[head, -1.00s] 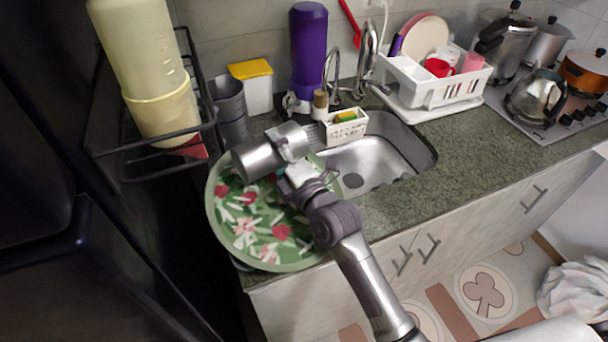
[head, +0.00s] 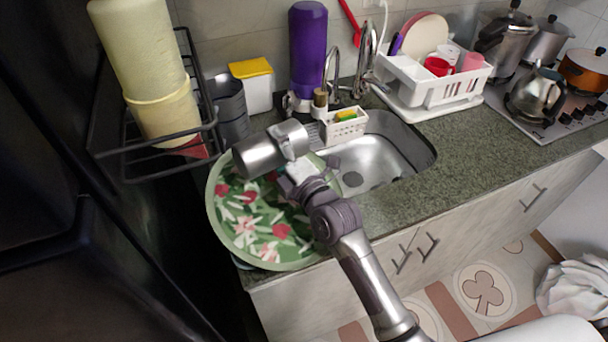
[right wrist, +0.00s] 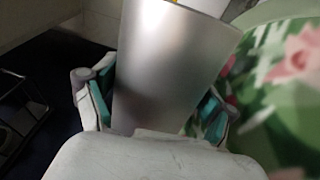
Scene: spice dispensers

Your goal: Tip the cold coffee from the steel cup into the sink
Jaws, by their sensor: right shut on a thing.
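The steel cup (head: 258,157) is a smooth grey metal cylinder. In the head view it is tilted far over, above the flowered plate and to the left of the sink (head: 412,146). My right gripper (head: 288,160) is shut on it. In the right wrist view the cup (right wrist: 175,65) fills the middle, between the teal pads of the right gripper (right wrist: 155,105). The inside of the cup and any coffee are not visible. The sink is a steel basin with a dark drain, and its left part is partly hidden. My left gripper is not in view.
A green flowered plate (head: 245,240) lies under my arm at the counter's left end. A sponge caddy (head: 345,130) and faucet (head: 368,50) stand behind the sink. A dish rack (head: 440,92) is right of them. A wire rack (head: 150,165) is at left. Counter right of the sink is clear.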

